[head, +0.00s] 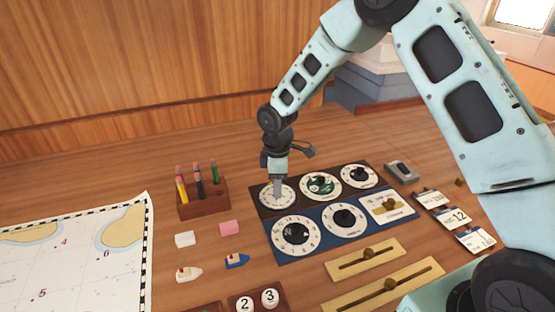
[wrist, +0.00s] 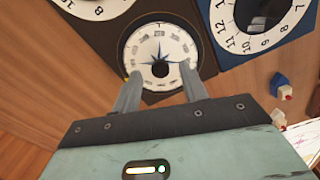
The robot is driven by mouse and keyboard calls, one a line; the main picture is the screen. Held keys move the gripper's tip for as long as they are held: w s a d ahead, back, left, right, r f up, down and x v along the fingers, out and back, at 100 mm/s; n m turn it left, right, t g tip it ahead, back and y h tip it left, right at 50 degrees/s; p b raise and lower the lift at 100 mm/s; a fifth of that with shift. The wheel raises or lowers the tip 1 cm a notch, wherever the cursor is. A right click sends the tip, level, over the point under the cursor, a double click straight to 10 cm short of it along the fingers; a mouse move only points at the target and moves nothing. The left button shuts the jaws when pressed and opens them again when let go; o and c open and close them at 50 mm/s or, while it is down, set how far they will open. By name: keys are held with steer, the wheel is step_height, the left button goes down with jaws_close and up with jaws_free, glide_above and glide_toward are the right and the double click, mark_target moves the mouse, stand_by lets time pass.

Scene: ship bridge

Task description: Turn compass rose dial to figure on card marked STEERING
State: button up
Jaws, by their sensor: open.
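The compass rose dial (wrist: 155,40) has a white face with a blue star and a dark knob (wrist: 160,68) at its middle. In the head view it is the far-left dial (head: 266,201) on the dark panel, partly hidden by my gripper. My gripper (head: 277,194) points down over that dial. In the wrist view my gripper (wrist: 160,73) is open, one finger on each side of the knob; whether they touch it I cannot tell. Three cards stand at the right: one (head: 429,199), a middle one reading 12 (head: 457,216), and a near one (head: 475,239). Their headings are too small to read.
The blue panel (head: 322,243) with more dials is nearer. A pencil holder (head: 204,202) stands left. Brass sliders (head: 367,259) lie in front.

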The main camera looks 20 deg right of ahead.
step_height(320, 180, up, 16)
steer(key=b, duration=0.3)
steer(key=shift+r, duration=0.25)
steer(key=s+a+m, duration=0.1)
steer(key=s+a, duration=0.5)
steer(key=s, duration=0.4)
steer(key=s+f+m, duration=0.1)
steer(key=s+m, duration=0.1)
steer(key=s, duration=0.9)
steer(key=s+f+m+b, duration=0.1)
steer(key=s+f+m, duration=0.1)
steer(key=s, duration=1)
steer(key=shift+s+a+m+y, duration=0.15)
steer(key=shift+a+m+y, duration=0.15)
steer(key=shift+m, duration=0.4)
steer(key=shift+f, duration=0.1)
